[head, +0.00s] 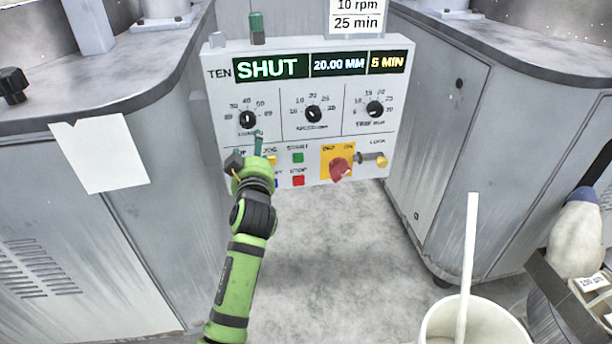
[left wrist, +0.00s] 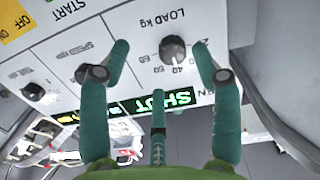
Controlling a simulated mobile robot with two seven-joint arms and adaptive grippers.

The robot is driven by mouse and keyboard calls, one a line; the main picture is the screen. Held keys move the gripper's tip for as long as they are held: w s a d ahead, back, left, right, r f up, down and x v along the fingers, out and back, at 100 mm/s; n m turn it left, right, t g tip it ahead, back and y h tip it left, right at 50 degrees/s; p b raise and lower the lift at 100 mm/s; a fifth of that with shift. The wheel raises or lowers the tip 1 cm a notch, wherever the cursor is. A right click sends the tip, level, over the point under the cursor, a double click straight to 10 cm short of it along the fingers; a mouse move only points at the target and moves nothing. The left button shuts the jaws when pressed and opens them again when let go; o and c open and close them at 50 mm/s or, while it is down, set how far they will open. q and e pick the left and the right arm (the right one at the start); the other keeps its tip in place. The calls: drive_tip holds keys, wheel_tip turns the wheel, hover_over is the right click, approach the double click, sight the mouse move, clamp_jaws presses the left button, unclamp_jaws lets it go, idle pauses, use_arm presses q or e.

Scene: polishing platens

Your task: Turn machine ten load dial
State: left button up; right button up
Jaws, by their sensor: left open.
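The control panel marked TEN (head: 222,96) shows SHUT, 20.00 MM and 5 MIN on its display. Its load dial (head: 247,120) is a black knob at the panel's left, with a ring of numbers around it. In the left wrist view the load dial (left wrist: 173,49) appears upside down under the words LOAD kg. My left gripper (head: 258,140) is just below the dial in the head view. In the left wrist view its green fingers (left wrist: 163,58) are open, with the dial between and beyond the tips. I cannot tell whether they touch the panel. My right gripper is not seen.
The speed dial (head: 313,114) and time dial (head: 375,109) sit right of the load dial. Below are a green START button (head: 298,158), a red STOP button (head: 298,181) and a red switch (head: 341,170). Grey cabinets flank the panel; a white bucket (head: 440,332) stands lower right.

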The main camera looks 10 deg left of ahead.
sight(248, 122)
use_arm(q)
drive_tip(key=shift+n+t, duration=0.3)
drive_tip(key=w+r, duration=0.1)
drive_tip(key=w+a, duration=0.1)
drive_tip(key=w, duration=0.1)
drive_tip(key=w+a+r, duration=0.1)
drive_tip(key=shift+w+a+r+b, duration=0.1)
drive_tip(key=shift+w+r+b, duration=0.25)
drive_tip(key=shift+w, duration=0.05)
drive_tip(key=shift+x, duration=0.8)
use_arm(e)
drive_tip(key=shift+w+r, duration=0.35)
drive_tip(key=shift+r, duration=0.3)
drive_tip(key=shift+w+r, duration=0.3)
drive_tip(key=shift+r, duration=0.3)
use_arm(q)
drive_tip(key=c, duration=1.1)
